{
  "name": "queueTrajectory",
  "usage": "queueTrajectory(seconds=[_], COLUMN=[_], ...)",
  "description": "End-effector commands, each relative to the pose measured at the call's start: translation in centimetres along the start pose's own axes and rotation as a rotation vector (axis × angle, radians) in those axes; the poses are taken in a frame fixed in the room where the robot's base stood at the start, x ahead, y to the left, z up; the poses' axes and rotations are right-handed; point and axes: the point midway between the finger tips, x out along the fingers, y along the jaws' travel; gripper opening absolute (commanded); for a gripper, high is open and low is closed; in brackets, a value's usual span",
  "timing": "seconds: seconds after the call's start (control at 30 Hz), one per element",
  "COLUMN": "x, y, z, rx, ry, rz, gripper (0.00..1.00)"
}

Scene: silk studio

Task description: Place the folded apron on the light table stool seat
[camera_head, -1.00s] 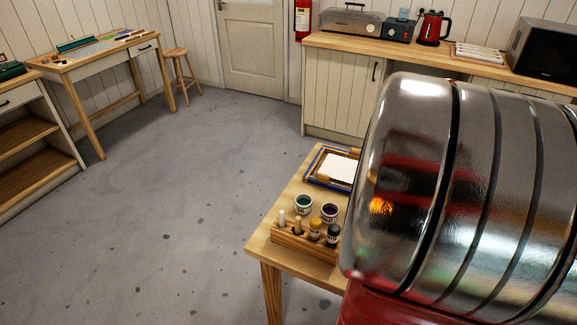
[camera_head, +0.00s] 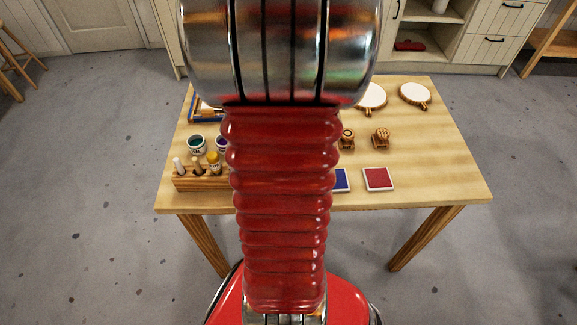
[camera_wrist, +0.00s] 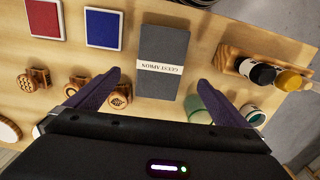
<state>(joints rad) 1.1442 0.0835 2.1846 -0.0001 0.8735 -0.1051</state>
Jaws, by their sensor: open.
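The folded apron (camera_wrist: 162,62) is a dark grey rectangular bundle with a white band reading "GUEST APRON". It lies flat on the wooden table in the wrist view. My gripper (camera_wrist: 160,82) is open above it, with a dark finger on either side of its near end and nothing held. In the head view my own arm hides the apron and the gripper. A wooden stool (camera_head: 13,52) shows partly at the left edge of the head view, near the door; whether its seat is bare cannot be told.
The wooden table (camera_head: 440,160) also holds a bottle rack (camera_head: 190,182), paint pots (camera_head: 197,144), carved stamps (camera_head: 381,138), a red ink pad (camera_head: 378,179), a blue ink pad (camera_wrist: 103,28) and round paddles (camera_head: 415,94). Grey floor (camera_head: 90,200) is open to the left.

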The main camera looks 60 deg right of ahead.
Motion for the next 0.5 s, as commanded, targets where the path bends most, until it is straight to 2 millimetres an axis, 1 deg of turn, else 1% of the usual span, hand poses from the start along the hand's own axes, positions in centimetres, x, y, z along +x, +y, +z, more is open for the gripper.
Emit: queueTrajectory(seconds=[0.03, 0.1, 0.23, 0.33, 0.5], x=[0.9, 2.0, 3.6, 4.1, 4.2], y=[0.0, 0.0, 0.0, 0.0, 0.0], z=[0.1, 0.1, 0.1, 0.1, 0.0], rx=[0.000, 0.000, 0.000, 0.000, 0.000], ry=[-0.005, -0.004, -0.003, -0.002, 0.000], rz=[-0.001, 0.000, 0.000, 0.000, 0.000], gripper=[1.00, 1.00, 1.00, 1.00, 1.00])
